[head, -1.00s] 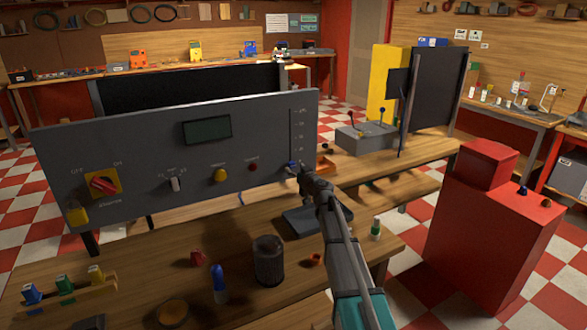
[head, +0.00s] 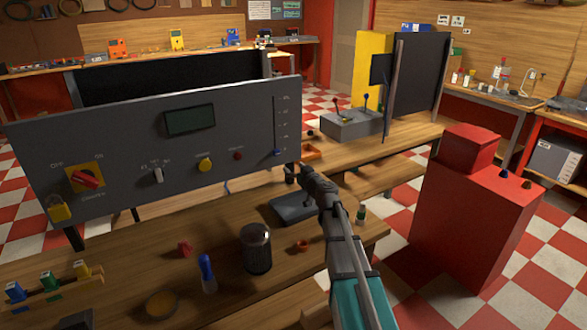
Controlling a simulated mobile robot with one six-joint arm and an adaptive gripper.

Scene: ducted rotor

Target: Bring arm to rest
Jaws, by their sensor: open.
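My arm reaches up from the bottom of the head view. My gripper (head: 297,171) is small and dark at its far end, just below and right of the grey control panel's lower right corner. It is open, with nothing visible in it; its fingers are hard to make out. The grey control panel (head: 130,140) stands upright on the wooden bench. It carries a dark display, a red rotary switch (head: 86,180) on a yellow plate, a yellow button (head: 205,164), and a slider with a blue knob (head: 277,152) low in its slot. The gripper appears apart from the knob.
A grey tray (head: 290,208) lies under the arm. A dark mesh cup (head: 256,250), a blue-topped bottle (head: 207,272) and small red pieces stand on the near bench. A red cabinet (head: 470,215) stands to the right. A grey lever box (head: 350,123) sits behind.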

